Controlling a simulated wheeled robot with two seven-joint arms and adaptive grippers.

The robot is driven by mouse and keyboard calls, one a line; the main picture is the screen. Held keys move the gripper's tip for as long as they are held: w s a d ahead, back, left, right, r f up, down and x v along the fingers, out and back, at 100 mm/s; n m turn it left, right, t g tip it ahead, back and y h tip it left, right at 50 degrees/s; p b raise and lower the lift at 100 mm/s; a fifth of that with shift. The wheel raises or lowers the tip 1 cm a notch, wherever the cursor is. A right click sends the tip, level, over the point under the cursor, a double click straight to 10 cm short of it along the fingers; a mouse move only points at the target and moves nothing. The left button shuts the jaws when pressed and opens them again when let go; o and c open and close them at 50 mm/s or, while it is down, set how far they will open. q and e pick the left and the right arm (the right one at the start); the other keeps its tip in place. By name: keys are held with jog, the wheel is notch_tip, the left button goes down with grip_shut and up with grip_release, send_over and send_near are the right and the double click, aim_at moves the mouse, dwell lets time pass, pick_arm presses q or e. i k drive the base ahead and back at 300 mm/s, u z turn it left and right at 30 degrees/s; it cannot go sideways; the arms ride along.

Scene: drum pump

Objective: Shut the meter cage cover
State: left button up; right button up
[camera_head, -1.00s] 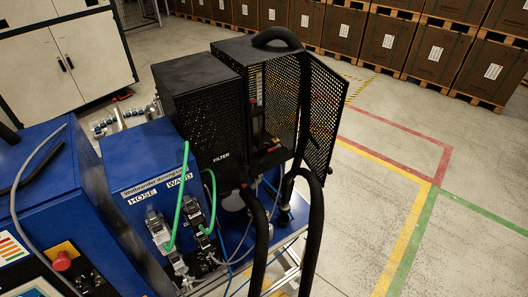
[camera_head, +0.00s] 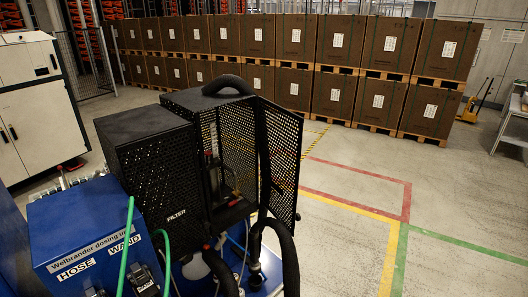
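The meter cage (camera_head: 228,160) is a black perforated housing beside the black box marked FILTER (camera_head: 150,170). Its perforated cover (camera_head: 286,165) stands open, swung out to the right. The cage front is open, and a meter-like upright part (camera_head: 213,165) shows dimly inside. A thick black hose (camera_head: 228,83) arches over the cage top and runs down in front, between the opening and the cover, hiding part of both. Neither of my grippers is in view.
The blue dosing unit (camera_head: 90,235) labelled HOSE and WAND stands at lower left, with green hoses (camera_head: 126,250) in front. Black hoses (camera_head: 285,250) hang below the cage. Stacked brown crates (camera_head: 340,42) line the back. The marked floor at right is clear.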

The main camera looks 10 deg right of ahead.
aim_at(282, 130)
jog(key=z, duration=1.75)
jog(key=i, duration=1.9)
jog(key=u, duration=2.7)
jog(key=k, duration=0.45)
jog(key=u, duration=1.05)
jog(key=i, duration=0.6)
jog(key=z, duration=0.45)
